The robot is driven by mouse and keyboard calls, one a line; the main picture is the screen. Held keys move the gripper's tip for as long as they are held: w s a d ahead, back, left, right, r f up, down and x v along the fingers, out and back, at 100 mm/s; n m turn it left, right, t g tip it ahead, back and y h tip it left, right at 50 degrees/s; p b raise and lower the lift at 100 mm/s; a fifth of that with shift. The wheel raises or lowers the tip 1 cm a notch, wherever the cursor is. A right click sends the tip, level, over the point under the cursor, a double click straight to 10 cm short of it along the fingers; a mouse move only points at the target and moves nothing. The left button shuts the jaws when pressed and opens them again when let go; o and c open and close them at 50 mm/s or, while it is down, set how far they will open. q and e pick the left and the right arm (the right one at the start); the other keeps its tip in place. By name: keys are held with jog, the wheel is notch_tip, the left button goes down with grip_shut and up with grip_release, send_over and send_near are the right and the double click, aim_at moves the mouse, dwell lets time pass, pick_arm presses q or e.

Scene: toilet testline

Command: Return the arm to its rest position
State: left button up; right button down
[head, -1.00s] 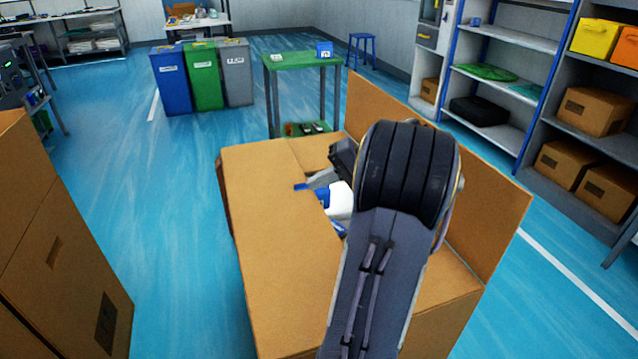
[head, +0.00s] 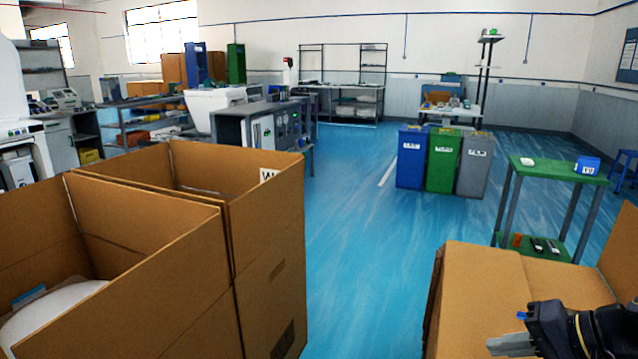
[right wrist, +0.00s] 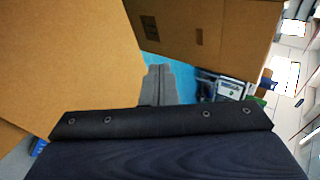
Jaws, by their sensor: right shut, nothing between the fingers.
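My right gripper (head: 512,344) shows at the lower right of the head view, in front of an open cardboard box (head: 478,290). Its grey fingers are closed together with nothing between them. In the right wrist view the shut fingers (right wrist: 160,84) point away between cardboard panels, with a strip of blue floor beyond. Part of my right arm is cut off by the head view's right edge. My left gripper is not in view.
Two tall open cardboard boxes (head: 262,225) stand at the left, one holding something white. Blue, green and grey bins (head: 441,165) stand further back. A green table (head: 550,172) stands at the right. Blue floor (head: 365,250) between the boxes is clear.

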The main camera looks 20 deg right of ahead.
jog(key=s+a+f+n+g+h, duration=0.1)
jog(key=s+a+f+n, duration=0.15)
jog(key=a, duration=0.45)
jog(key=s+a+f+n+g, duration=0.1)
jog(key=a+f+n, duration=0.2)
jog(key=a, duration=0.4)
jog(key=s+a+f+n+g+h, duration=0.1)
jog(key=s+a+f+n, duration=0.15)
jog(key=a, duration=0.45)
notch_tip(320, 180, up, 18)
jog(key=n+p, duration=0.1)
jog(key=p, duration=1.7)
jog(key=shift+d+r+p, duration=0.15)
jog(key=shift+r+p, duration=0.05)
jog(key=shift+p, duration=0.1)
jog(key=shift+d, duration=0.1)
